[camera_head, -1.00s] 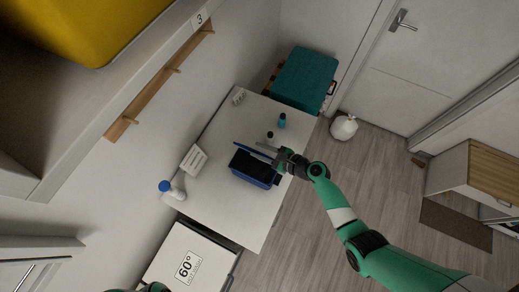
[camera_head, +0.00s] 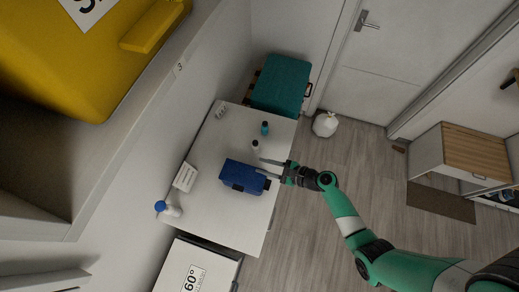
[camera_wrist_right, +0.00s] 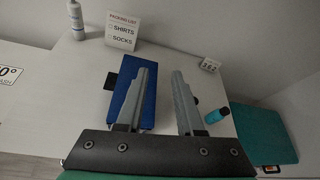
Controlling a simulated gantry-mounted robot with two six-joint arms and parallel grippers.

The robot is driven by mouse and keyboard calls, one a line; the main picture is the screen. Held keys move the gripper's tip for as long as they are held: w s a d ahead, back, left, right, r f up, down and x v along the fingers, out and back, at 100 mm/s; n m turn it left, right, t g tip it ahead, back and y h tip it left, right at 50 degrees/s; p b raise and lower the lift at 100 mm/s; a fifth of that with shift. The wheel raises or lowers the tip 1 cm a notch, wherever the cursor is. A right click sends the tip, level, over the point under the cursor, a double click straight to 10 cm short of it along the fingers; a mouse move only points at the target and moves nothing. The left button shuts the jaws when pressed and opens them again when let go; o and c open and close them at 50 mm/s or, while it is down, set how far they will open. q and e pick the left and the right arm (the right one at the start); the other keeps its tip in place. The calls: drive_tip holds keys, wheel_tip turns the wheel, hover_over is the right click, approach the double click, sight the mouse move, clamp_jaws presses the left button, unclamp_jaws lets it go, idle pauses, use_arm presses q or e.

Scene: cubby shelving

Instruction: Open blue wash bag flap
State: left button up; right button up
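The blue wash bag (camera_head: 240,172) lies on the white table, its blue top now covering it, with a small dark tab (camera_head: 237,187) on its near side. It also shows in the right wrist view (camera_wrist_right: 126,98), partly hidden behind one finger. My right gripper (camera_head: 264,168) is at the bag's right end. Its two fingers stand apart in the right wrist view (camera_wrist_right: 164,76), with nothing seen between them; one overlaps the bag in view. I cannot tell whether that finger touches it. My left gripper is in neither view.
A packing-list sign (camera_head: 185,177) and a blue-capped bottle (camera_head: 168,209) stand along the left side. The white table (camera_head: 225,225) is clear in front of the bag.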

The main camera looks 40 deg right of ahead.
drive_tip(key=shift+p+v, duration=1.3)
drive_tip(key=shift+v, duration=1.3)
drive_tip(key=shift+a, duration=0.15)
drive_tip(key=shift+s, duration=0.1)
